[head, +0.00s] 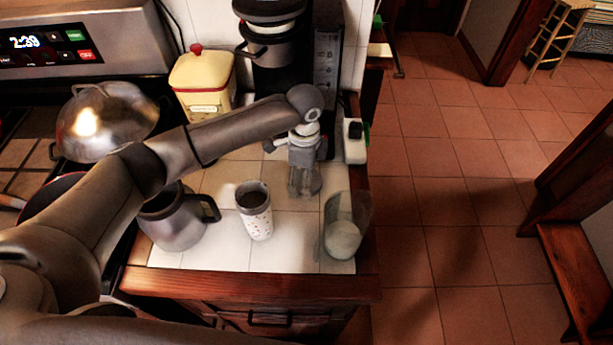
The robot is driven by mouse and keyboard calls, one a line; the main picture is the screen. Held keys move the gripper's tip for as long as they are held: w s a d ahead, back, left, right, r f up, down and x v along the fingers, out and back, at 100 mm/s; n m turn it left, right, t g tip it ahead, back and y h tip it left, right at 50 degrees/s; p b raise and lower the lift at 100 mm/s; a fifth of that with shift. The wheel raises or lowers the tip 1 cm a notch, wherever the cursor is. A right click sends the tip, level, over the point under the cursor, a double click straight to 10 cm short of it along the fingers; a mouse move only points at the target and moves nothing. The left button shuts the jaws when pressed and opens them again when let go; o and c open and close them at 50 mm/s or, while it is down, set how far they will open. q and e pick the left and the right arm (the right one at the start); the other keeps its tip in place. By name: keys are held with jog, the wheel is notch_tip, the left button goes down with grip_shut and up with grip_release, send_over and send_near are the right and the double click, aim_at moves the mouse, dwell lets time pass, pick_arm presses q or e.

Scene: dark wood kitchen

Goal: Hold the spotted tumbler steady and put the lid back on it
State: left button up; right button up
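The spotted tumbler (257,222) stands upright on the white tiled counter (285,250), near its front edge. It is white with small coloured spots, and its open top shows a dark inside. I cannot make out a lid anywhere. My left arm reaches across from the left, and my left gripper (304,186) points down behind and to the right of the tumbler, apart from it. Its fingers are small and blurred, so I cannot tell whether they are open or hold anything. My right gripper is not in view.
A steel jug (174,226) stands left of the tumbler, its handle close to it. A clear glass jar (343,236) stands at the counter's right edge. A coffee maker (272,45) and yellow canister (204,82) stand behind. A domed pan lid (105,120) is on the stove.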

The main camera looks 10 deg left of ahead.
pick_arm(q)
jog(key=shift+f, duration=0.25)
jog(key=shift+c, duration=0.2)
jog(key=c, duration=0.9)
jog(key=shift+r+b, duration=0.9)
jog(key=shift+r, duration=4.15)
